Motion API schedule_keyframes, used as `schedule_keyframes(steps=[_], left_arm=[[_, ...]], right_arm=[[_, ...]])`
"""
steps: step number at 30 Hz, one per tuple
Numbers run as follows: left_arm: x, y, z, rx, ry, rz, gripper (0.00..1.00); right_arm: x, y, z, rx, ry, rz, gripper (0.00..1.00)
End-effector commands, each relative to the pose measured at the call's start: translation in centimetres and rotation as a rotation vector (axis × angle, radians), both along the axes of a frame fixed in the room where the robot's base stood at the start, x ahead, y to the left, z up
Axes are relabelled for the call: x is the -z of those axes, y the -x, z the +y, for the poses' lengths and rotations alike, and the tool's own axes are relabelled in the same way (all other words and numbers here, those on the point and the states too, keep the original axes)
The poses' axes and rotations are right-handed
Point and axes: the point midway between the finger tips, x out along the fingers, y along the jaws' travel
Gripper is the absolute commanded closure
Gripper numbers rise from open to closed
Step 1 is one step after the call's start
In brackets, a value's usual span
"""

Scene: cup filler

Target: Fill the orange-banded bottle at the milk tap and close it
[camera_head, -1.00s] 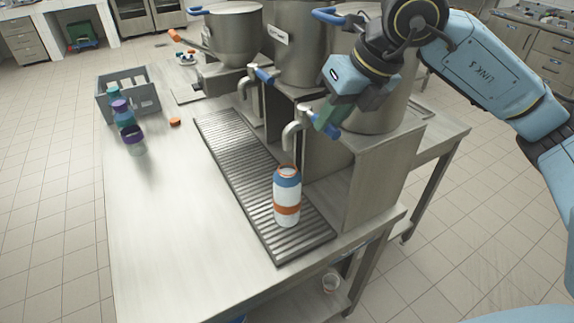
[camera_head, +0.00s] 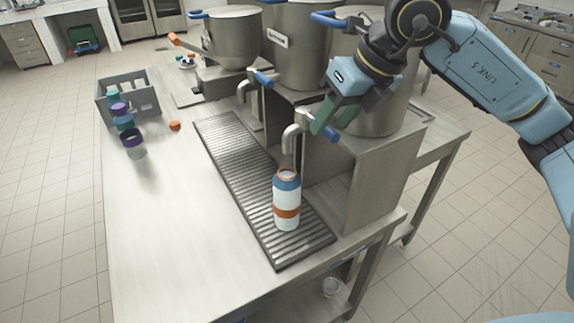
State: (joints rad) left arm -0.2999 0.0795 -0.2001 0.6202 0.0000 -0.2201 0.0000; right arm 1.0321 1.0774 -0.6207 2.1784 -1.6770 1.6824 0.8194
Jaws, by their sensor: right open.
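The white bottle (camera_head: 286,210) with an orange band and blue shoulder stands upright on the drip grate, below the spout of the nearest tap (camera_head: 290,138). Its mouth has an orange rim and shows no cap; the fill level inside cannot be made out. My right gripper (camera_head: 322,122) is open at this tap's blue handle (camera_head: 331,134), its green fingers overlapping the handle in the picture. Whether they touch it cannot be told. A small orange piece that looks like a cap (camera_head: 174,125) lies on the table left of the grate. My left gripper is not in view.
The long drip grate (camera_head: 225,140) runs along the steel table (camera_head: 160,230). Other blue-handled taps and steel tanks (camera_head: 300,50) stand behind. A grey crate (camera_head: 145,95) and several bottles, one purple-topped (camera_head: 133,143), are at the left. The table's front left is clear.

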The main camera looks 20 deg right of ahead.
Motion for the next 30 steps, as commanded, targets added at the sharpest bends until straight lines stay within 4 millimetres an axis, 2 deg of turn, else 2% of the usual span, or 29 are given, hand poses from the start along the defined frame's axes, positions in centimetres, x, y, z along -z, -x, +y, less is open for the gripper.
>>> schedule_keyframes(steps=[5,18,24,30], left_arm=[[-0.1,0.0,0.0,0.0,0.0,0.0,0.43],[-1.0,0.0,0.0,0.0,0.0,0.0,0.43],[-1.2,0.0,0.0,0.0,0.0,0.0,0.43],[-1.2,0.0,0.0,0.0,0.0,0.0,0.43]], right_arm=[[-1.8,0.6,-0.4,0.001,-0.001,-0.005,0.55],[-10.3,3.8,-2.6,0.002,0.0,-0.006,0.55],[-11.9,4.5,-3.1,0.001,0.001,-0.001,0.55],[-12.1,4.7,-3.2,0.001,0.002,0.0,0.55]])
